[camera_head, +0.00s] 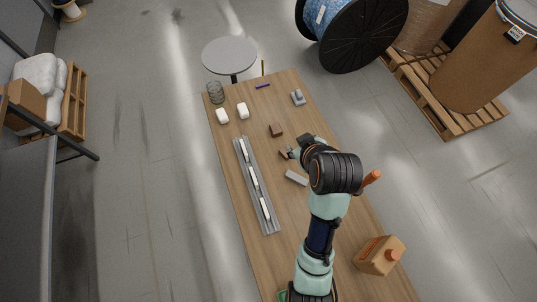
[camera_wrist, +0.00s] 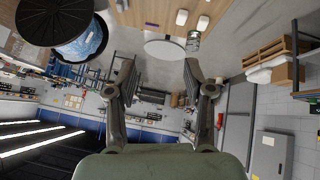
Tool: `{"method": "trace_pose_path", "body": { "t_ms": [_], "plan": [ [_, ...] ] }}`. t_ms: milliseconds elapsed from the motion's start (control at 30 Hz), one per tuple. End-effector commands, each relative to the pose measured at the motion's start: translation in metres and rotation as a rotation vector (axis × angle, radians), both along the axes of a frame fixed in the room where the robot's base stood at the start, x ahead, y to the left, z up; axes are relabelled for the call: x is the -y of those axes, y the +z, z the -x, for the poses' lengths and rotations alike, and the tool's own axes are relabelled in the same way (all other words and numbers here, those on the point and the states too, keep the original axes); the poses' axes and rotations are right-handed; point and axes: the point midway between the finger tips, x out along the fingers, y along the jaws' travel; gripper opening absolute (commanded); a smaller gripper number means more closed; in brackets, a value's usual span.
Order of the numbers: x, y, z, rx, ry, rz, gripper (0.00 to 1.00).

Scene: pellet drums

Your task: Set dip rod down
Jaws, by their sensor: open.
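My gripper (camera_wrist: 158,80) is open in the wrist view, with nothing between its fingers. In the head view my gripper (camera_head: 287,154) is small and partly covered by my wrist, over the middle of the wooden table (camera_head: 285,220). No thing is plainly the dip rod. A thin yellow stick (camera_head: 263,68) stands at the table's far edge, and a short purple bar (camera_head: 263,86) lies just in front of it. Both are well apart from my gripper.
A grey rail tray (camera_head: 273,228) holds white pieces on the left of the table. Brown blocks (camera_head: 276,130) and a grey block (camera_head: 296,177) lie near my gripper. A wire cup (camera_head: 215,92) stands at the far left corner.

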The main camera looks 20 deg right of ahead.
Motion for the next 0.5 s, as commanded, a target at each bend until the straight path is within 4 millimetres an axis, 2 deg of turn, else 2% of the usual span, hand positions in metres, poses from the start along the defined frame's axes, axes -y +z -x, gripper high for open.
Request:
{"method": "trace_pose_path", "body": {
  "t_ms": [33,100,200,300,500],
  "plan": [
    [-0.054,0.017,-0.003,0.093,-0.004,-0.018,0.52],
    [-0.110,0.045,0.003,0.226,-0.030,-0.073,0.52],
    [-0.163,0.077,0.020,0.362,-0.045,-0.165,0.52],
    [-0.186,0.094,0.032,0.428,-0.052,-0.224,0.52],
    [-0.189,0.098,0.034,0.444,-0.058,-0.239,0.52]
  ]
}}
